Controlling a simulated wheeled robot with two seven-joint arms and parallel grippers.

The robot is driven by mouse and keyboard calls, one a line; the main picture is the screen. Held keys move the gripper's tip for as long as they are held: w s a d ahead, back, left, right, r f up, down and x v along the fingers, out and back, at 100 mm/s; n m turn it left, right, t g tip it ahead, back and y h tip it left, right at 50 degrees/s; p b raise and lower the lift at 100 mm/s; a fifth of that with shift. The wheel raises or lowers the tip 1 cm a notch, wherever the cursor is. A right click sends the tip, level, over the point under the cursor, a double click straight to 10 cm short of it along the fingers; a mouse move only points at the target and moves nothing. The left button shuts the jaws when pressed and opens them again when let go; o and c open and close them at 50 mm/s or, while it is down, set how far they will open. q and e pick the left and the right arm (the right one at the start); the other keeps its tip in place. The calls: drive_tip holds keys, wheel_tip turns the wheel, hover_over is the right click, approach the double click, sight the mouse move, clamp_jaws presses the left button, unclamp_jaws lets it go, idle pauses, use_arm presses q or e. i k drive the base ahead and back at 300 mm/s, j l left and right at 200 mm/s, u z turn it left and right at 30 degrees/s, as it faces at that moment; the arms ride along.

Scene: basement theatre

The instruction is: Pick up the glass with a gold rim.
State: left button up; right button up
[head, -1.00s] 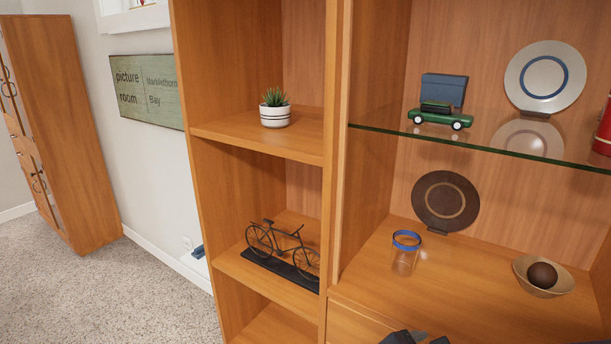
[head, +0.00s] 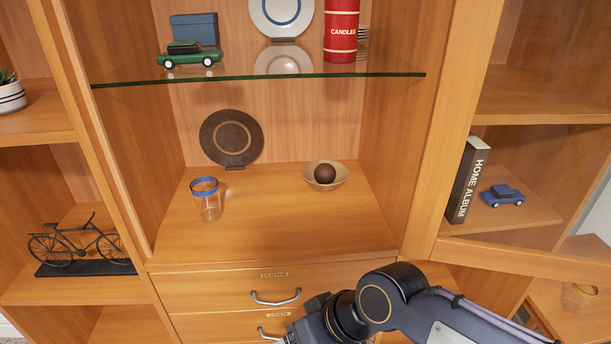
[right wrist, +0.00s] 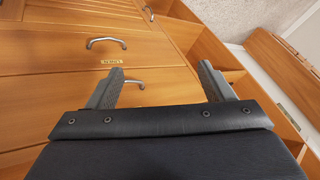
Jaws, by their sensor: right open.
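A clear glass (head: 577,296) stands on a low surface at the far right of the head view, behind the cabinet's glass door; its rim looks yellowish gold, but it is small and partly blurred. Another clear glass (head: 207,201), with a blue rim, stands upright on the middle shelf. My right gripper (right wrist: 160,88) is open and empty in the right wrist view, in front of the drawers. In the head view my right arm comes in from the lower right, well apart from both glasses. My left gripper is not in view.
A wooden bowl (head: 338,182) with a dark ball and a brown plate (head: 230,140) share the blue-rimmed glass's shelf. A glass shelf (head: 260,78) hangs above. Drawers with handles (head: 275,298) are below. A book (head: 466,180) and blue toy car (head: 503,195) stand at right.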

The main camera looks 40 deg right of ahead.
sight(578, 295)
drive_tip(key=k+z, duration=0.15)
drive_tip(key=z, duration=3)
drive_tip(key=i+l+u, duration=0.8)
drive_tip(key=l+u, duration=0.25)
drive_tip(key=i+l+u, duration=0.2)
drive_tip(key=l+u, duration=0.15)
drive_tip(key=i+l+u, duration=0.1)
drive_tip(key=l+u, duration=0.25)
drive_tip(key=l, duration=0.15)
drive_tip(key=l+u, duration=0.35)
drive_tip(key=l, duration=0.15)
drive_tip(key=l+u, duration=0.35)
drive_tip(key=l, duration=0.15)
